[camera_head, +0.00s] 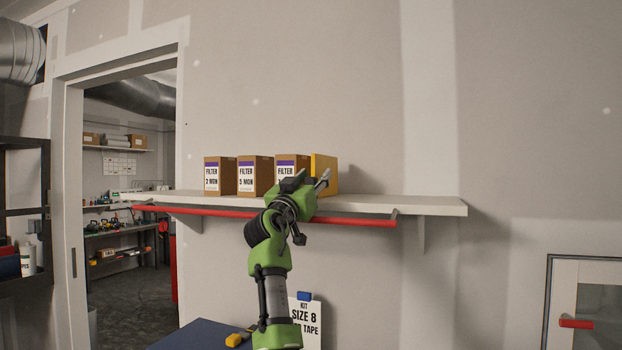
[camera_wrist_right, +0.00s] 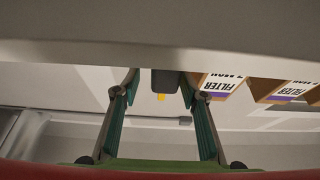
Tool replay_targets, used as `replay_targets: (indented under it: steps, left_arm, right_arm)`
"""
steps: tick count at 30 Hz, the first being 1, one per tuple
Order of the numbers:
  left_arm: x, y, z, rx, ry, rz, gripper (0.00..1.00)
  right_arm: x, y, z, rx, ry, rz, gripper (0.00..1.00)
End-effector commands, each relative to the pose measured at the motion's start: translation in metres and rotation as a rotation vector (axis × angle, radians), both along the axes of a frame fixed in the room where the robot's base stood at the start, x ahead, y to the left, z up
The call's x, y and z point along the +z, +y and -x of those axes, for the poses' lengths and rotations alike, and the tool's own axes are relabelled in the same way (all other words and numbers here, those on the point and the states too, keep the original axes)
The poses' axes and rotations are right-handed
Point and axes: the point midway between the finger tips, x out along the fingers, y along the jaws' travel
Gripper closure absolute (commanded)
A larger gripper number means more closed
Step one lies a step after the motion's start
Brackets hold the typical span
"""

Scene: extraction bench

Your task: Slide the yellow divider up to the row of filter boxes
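Three brown filter boxes with white labels and purple bands stand in a row on the wall shelf: left box (camera_head: 220,176), middle box (camera_head: 255,176) and right box (camera_head: 288,163). The yellow divider (camera_head: 325,165) stands upright just right of the right box; whether they touch I cannot tell. My right gripper (camera_head: 308,184) is in front of the divider and right box, hiding their lower parts. In the right wrist view its fingers (camera_wrist_right: 160,110) are spread, with a small yellow bit and a dark block seen between them. My left gripper is out of view.
The white shelf (camera_head: 430,205) is clear to the right of the divider. A red rail (camera_head: 350,219) runs along below its front edge, close to my right arm. A sign (camera_head: 306,322) hangs below, beside a blue surface (camera_head: 195,336). A doorway opens at left.

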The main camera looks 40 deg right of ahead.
Motion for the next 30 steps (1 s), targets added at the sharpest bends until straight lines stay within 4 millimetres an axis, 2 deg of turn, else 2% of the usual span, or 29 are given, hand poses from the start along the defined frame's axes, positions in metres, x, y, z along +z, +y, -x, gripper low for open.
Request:
replay_targets:
  steps: [11, 17, 24, 30]
  left_arm:
    - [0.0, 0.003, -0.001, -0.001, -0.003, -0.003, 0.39]
    - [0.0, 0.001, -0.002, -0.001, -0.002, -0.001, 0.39]
    - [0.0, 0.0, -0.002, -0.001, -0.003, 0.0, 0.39]
    - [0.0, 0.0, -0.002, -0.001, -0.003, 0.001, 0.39]
  right_arm:
    - [-0.004, 0.008, 0.001, 0.002, 0.002, 0.0, 0.61]
    - [-0.016, 0.032, 0.011, 0.003, 0.001, -0.001, 0.61]
    - [-0.034, 0.071, 0.028, 0.003, 0.001, -0.001, 0.61]
    - [-0.044, 0.094, 0.038, 0.001, 0.001, -0.001, 0.61]
